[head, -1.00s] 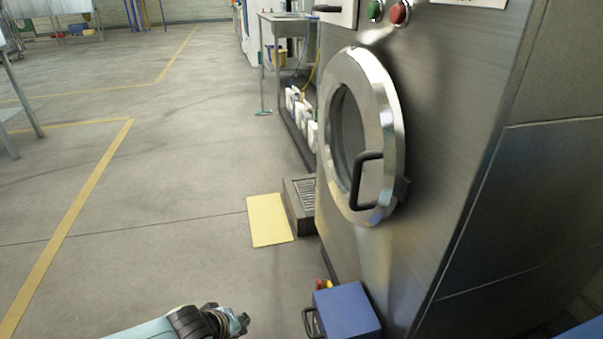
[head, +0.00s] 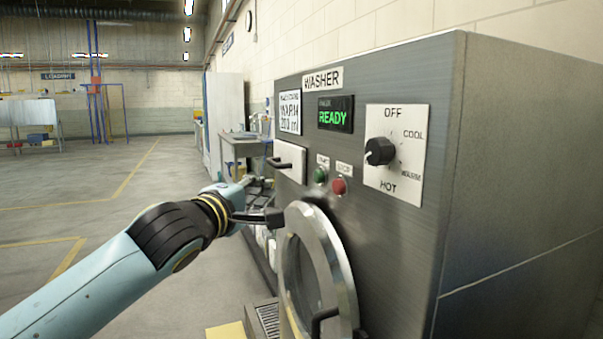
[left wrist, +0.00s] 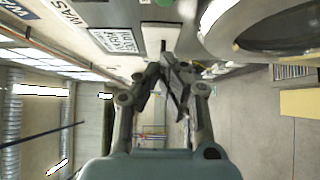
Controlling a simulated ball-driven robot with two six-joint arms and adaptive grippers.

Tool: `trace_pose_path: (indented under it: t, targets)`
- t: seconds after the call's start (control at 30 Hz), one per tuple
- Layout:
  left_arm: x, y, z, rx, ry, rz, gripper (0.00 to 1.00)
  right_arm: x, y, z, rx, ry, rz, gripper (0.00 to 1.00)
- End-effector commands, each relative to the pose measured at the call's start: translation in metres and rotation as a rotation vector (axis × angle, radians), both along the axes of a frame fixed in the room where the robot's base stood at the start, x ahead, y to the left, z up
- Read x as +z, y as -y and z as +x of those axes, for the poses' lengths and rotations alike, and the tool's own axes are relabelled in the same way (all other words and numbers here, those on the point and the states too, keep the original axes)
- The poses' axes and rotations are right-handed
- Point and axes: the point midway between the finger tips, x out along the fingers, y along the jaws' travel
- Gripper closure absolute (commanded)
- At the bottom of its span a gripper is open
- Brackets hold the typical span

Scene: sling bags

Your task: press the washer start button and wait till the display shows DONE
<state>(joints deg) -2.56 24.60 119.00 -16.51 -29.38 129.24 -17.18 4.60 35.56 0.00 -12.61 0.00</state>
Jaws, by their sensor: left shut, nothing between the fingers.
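The washer (head: 470,150) stands at the right in the head view, and its display (head: 335,115) reads READY in green. The green button (head: 320,175), under a small label that looks like START, sits left of the red button (head: 339,187) below the display. My left gripper (head: 268,182) is raised left of the buttons, in front of the washer's drawer (head: 289,161), apart from the green button. In the left wrist view the gripper (left wrist: 168,62) has its fingers shut and empty. My right gripper is out of view.
The round door (head: 345,285) sticks out below the buttons. A yellow mat (head: 226,331) lies on the floor. Open floor is at the left.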

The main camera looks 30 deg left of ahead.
Motion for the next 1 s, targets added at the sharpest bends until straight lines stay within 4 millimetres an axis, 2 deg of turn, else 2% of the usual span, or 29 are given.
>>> trace_pose_path:
  t: [0.3, 0.47, 0.9, 1.0]
  targets:
    - [-0.002, 0.0, 0.001, 0.001, -0.002, -0.001, 1.0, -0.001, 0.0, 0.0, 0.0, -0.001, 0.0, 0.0]
    - [-0.001, -0.002, 0.015, 0.002, -0.001, -0.002, 1.0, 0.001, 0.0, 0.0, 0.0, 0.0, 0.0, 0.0]
    - [0.0, -0.013, 0.104, 0.001, -0.001, -0.003, 1.0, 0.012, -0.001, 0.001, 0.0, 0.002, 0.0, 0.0]
    - [-0.001, 0.0, 0.115, 0.0, -0.001, -0.006, 1.0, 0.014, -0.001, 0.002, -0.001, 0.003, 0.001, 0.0]
